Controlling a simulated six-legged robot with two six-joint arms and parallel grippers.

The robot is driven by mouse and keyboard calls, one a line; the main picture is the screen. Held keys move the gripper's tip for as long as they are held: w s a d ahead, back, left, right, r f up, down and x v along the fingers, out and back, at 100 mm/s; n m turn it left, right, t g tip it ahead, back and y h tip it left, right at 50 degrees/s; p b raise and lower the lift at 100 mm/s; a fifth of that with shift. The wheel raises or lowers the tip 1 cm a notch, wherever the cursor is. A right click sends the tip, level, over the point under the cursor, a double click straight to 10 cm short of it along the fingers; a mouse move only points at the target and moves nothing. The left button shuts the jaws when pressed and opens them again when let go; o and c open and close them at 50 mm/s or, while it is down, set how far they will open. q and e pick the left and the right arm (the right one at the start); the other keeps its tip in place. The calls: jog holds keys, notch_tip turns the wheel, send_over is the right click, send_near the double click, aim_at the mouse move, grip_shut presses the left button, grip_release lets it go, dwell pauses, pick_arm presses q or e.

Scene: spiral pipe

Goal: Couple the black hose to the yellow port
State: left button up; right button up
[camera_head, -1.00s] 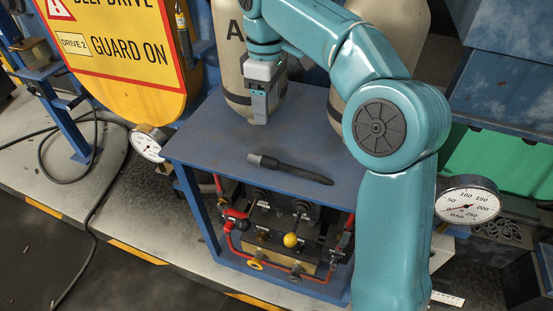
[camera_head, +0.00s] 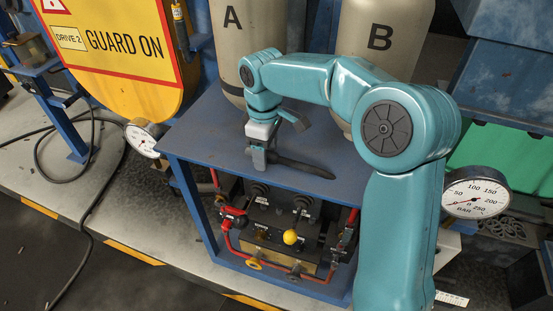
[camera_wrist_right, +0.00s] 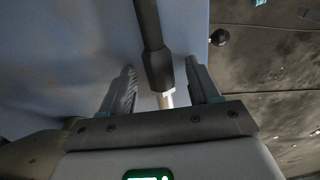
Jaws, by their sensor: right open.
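The black hose (camera_head: 306,168) lies on the blue tabletop, its thicker end toward my right gripper (camera_head: 259,167). My right gripper is open and pointed down at that end. In the right wrist view the hose (camera_wrist_right: 148,25) runs between the two spread fingers of the gripper (camera_wrist_right: 160,72), with a bright metal tip (camera_wrist_right: 166,98) near the palm. Neither finger clearly touches it. A yellow ring (camera_head: 254,264), apparently the yellow port, is low on the front of the rig beneath the tabletop. My left gripper is out of view.
The blue bench (camera_head: 205,125) carries the hose. Tanks stand behind. Gauges (camera_head: 475,192) flank the bench. The tabletop's left part is clear.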

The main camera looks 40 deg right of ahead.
grip_shut()
dwell(0.6)
